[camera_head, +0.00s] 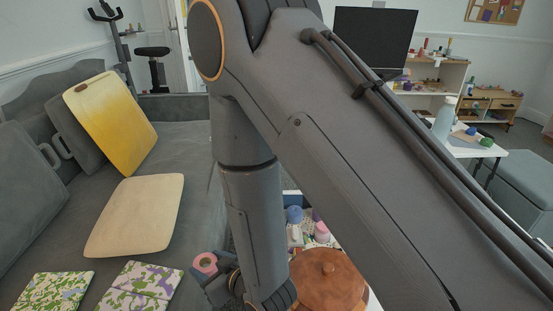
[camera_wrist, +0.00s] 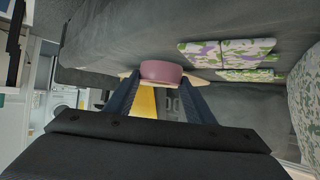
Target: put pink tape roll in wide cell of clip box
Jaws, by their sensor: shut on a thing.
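The pink tape roll (camera_head: 204,262) is at the lower middle of the head view, at the tip of my gripper (camera_head: 212,280), in front of the grey sofa. In the wrist view the roll (camera_wrist: 161,71) sits between the two fingertips of my gripper (camera_wrist: 160,82), which is shut on it. A blue-edged box (camera_head: 293,198) shows partly behind my arm, right of the roll, with small things around it. I cannot tell whether it is the clip box, and its cells are hidden.
A round brown lidded pot (camera_head: 328,282), a blue ball (camera_head: 294,214) and a pink container (camera_head: 322,231) stand close together, partly behind my arm. A white side table (camera_head: 470,147) is at the right.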

